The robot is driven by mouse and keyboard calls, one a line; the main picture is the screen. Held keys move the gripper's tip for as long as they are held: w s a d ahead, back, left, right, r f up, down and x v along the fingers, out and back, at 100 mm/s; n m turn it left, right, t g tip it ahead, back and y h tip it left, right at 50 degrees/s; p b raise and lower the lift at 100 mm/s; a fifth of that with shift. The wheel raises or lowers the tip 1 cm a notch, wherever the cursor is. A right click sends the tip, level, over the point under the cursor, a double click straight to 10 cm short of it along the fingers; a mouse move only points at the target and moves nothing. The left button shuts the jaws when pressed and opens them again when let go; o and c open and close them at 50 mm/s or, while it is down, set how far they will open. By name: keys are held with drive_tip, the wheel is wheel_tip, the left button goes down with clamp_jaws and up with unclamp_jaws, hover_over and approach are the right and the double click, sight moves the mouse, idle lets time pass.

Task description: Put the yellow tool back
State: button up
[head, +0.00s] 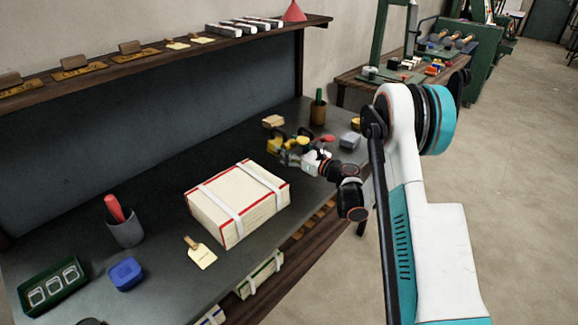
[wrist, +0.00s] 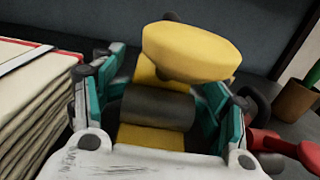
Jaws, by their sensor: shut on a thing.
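The yellow tool, with a rounded yellow head and a dark band around its handle, shows in the wrist view (wrist: 190,52) and small in the head view (head: 274,146). My gripper (head: 290,146) is shut on its handle; the teal fingers stand on both sides of the dark band in the wrist view (wrist: 158,110). The tool is over the back part of the dark workbench (head: 165,185), beyond the bundle of papers. I cannot tell whether it touches the bench. Part of the handle is hidden by my gripper.
A strapped paper bundle (head: 222,205) stands left of my gripper. A brown cup with a green-handled tool (head: 318,114), a tan block (head: 273,121) and a grey block (head: 350,139) are nearby. A red item (wrist: 268,142) lies close on the right. A grey cup (head: 124,232) stands front left.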

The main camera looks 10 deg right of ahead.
drive_tip(key=shift+f+b, duration=1)
drive_tip(key=shift+f, duration=1.9)
drive_tip(key=shift+r, duration=0.1)
drive_tip(key=shift+s+f, duration=0.15)
drive_tip(key=shift+f, duration=0.45)
drive_tip(key=o, duration=2.2)
drive_tip(key=shift+f, duration=0.1)
drive_tip(key=shift+o, duration=0.2)
